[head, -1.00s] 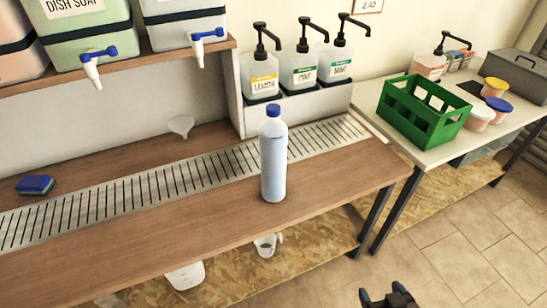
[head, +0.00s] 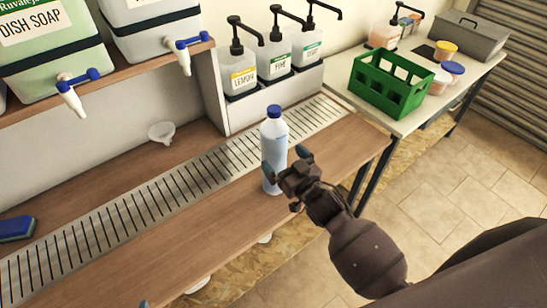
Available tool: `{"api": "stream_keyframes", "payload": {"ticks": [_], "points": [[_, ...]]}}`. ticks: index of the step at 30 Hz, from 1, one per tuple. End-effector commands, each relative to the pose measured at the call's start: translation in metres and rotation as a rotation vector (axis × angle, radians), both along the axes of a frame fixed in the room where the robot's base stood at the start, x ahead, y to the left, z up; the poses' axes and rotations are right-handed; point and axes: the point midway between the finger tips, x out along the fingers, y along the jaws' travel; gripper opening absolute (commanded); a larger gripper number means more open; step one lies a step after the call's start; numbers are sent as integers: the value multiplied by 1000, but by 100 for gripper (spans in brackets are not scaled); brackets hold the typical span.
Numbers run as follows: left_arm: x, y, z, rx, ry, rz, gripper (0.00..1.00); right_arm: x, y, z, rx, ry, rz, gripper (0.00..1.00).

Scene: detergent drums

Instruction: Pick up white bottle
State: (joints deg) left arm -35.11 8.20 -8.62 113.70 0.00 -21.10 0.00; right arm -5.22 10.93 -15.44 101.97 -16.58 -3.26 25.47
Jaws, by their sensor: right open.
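The white bottle (head: 273,135) with a blue cap stands upright at the front edge of the metal drain grate, on the wooden counter. My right gripper (head: 285,163) is open at the bottle's lower half, coming from the front right. One fingertip shows in front of the bottle's left side and the other is to its right. The gripper hides part of the lower bottle, and I cannot tell whether it touches. A small dark tip at the bottom edge, seemingly of my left gripper (head: 144,303), barely shows.
Pump bottles (head: 277,55) stand in a rack behind the bottle. Drums with taps (head: 70,92) sit on the shelf at upper left. A funnel (head: 161,132) and blue sponge (head: 16,228) lie left. A green crate (head: 390,87) stands on the right table.

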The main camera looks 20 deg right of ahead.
Motion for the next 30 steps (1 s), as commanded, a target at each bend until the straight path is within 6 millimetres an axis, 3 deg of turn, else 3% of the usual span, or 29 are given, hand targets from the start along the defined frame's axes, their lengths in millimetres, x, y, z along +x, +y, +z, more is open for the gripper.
{"api": "stream_keyframes", "payload": {"ticks": [7,16,26,30], "points": [[8,-2,7,-3,-19,-4,100,15,3,1,-1,-1,0,100],[10,-3,8,-3,-23,-4,100,52,8,0,0,0,0,100],[9,-2,7,-1,-22,-4,100,59,10,-1,1,1,-1,100],[8,-1,6,-1,-18,-4,100,58,10,-1,0,1,-1,83]]}}
